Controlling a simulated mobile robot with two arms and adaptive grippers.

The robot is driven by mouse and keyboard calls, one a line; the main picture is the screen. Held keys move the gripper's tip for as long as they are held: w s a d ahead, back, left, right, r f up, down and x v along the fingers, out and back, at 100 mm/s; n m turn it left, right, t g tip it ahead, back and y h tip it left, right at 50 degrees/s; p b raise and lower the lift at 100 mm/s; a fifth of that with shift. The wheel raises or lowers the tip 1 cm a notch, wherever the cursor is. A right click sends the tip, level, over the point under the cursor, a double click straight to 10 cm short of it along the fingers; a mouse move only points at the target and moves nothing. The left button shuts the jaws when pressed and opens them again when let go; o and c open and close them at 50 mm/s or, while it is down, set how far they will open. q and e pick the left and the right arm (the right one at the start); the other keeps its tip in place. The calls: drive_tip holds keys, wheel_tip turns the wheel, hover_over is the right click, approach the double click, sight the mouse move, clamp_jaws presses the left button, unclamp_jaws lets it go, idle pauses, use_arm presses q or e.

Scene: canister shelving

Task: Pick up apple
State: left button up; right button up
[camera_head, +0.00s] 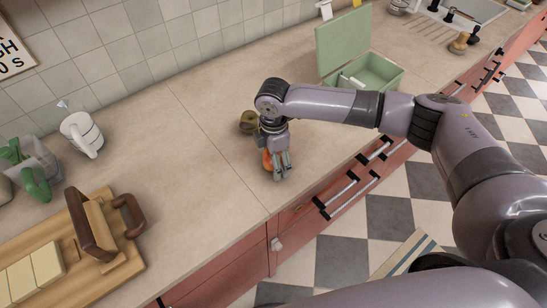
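A small red-orange round thing (267,160), which looks like the apple, is on the countertop near its front edge. My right gripper (279,172) points down right at it and hides much of it. The fingers overlap its right side in the picture. I cannot tell whether they are closed on it or only beside it. My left gripper is not in view.
An olive-brown round object (248,122) stands just behind my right gripper. An open green box (380,72) is at the back right. A white mug (82,134) and a wooden board (110,275) are at the left. The counter between is clear.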

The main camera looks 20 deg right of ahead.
drive_tip(key=c, duration=1.2)
drive_tip(key=shift+r, duration=0.1)
